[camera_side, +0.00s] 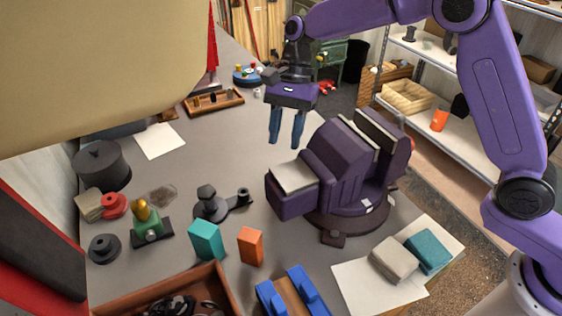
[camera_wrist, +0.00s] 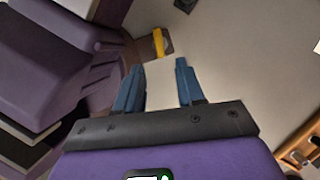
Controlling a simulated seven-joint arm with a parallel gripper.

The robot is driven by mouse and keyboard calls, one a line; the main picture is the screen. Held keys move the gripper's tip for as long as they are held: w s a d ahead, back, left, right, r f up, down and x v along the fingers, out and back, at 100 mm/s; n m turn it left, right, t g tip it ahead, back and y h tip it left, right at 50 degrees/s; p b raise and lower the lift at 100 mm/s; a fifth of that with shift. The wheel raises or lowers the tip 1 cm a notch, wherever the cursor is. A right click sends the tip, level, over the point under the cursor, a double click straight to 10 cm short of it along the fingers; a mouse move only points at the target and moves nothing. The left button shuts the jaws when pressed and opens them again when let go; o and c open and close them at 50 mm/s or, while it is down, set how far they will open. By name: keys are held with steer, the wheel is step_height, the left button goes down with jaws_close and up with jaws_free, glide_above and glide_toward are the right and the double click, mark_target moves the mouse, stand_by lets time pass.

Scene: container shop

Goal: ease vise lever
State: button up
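The purple bench vise (camera_side: 345,165) stands on a round dark base on the grey bench in the side view. In the wrist view, its purple body (camera_wrist: 60,50) fills the left side. A short brown tab with a yellow band (camera_wrist: 160,42) juts from the vise base, just beyond my fingertips; it may be the lever. A dark tab (camera_side: 333,238) shows at the base's near side. My gripper (camera_side: 285,140) hangs beside the vise, fingers pointing down. In the wrist view my gripper (camera_wrist: 158,72) has its blue fingers apart, with nothing between them.
Teal (camera_side: 206,241) and orange (camera_side: 250,246) blocks stand in front of the vise. Dark round fixtures (camera_side: 210,203) sit to its left. A wooden tray (camera_side: 213,102) lies at the back. Grey and teal blocks rest on paper (camera_side: 350,290) at near right.

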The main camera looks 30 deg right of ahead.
steer(key=x, duration=0.6)
steer(key=shift+s+a+f, duration=0.1)
steer(key=shift+f, duration=0.2)
jaws_close()
